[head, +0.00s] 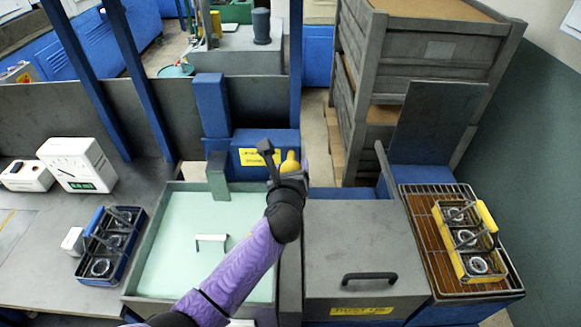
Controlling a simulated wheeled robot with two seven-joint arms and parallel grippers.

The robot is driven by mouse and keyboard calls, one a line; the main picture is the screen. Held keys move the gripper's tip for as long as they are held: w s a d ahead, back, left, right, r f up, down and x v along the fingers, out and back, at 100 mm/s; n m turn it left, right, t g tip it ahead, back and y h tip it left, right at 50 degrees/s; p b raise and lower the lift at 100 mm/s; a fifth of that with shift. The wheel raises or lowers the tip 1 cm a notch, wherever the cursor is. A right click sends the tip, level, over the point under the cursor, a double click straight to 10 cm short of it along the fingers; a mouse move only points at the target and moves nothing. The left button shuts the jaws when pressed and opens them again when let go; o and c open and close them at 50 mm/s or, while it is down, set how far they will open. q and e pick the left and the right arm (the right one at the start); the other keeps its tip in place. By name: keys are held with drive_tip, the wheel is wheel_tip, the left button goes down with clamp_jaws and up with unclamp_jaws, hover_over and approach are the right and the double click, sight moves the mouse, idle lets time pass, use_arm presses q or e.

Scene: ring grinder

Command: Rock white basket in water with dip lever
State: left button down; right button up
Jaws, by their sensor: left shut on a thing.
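My left gripper (279,165), at the end of the purple arm, is shut on the dip lever at the back right of the water tank. The lever's yellow part (290,161) shows at the gripper, in front of a blue housing with a yellow label. The arm hides much of the lever. The tank (150,240) holds pale green water. In it, the handle of the white basket (211,239) shows as a white bar near the middle. The basket's body cannot be made out. My right gripper is not in view.
A blue basket (108,245) with metal rings stands left of the tank. A closed grey lidded box (360,240) stands right of it. Further right, a yellow basket (468,238) with rings sits on a wire rack (425,225). Blue posts rise behind the bench.

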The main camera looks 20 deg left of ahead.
use_arm(q)
drive_tip(key=shift+w+a+r, duration=0.15)
drive_tip(key=shift+w+r, duration=0.35)
drive_tip(key=shift+r, duration=0.35)
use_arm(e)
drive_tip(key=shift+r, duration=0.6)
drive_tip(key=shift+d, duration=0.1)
use_arm(q)
drive_tip(key=shift+c, duration=1.5)
unclamp_jaws()
drive_tip(key=shift+r, duration=0.1)
drive_tip(key=o, duration=0.3)
drive_tip(key=shift+w, duration=0.15)
drive_tip(key=shift+s, duration=0.4)
drive_tip(key=p+v, duration=0.2)
drive_tip(key=v, duration=0.7)
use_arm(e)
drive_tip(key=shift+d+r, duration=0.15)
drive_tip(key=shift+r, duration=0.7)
use_arm(q)
drive_tip(key=shift+s, duration=0.1)
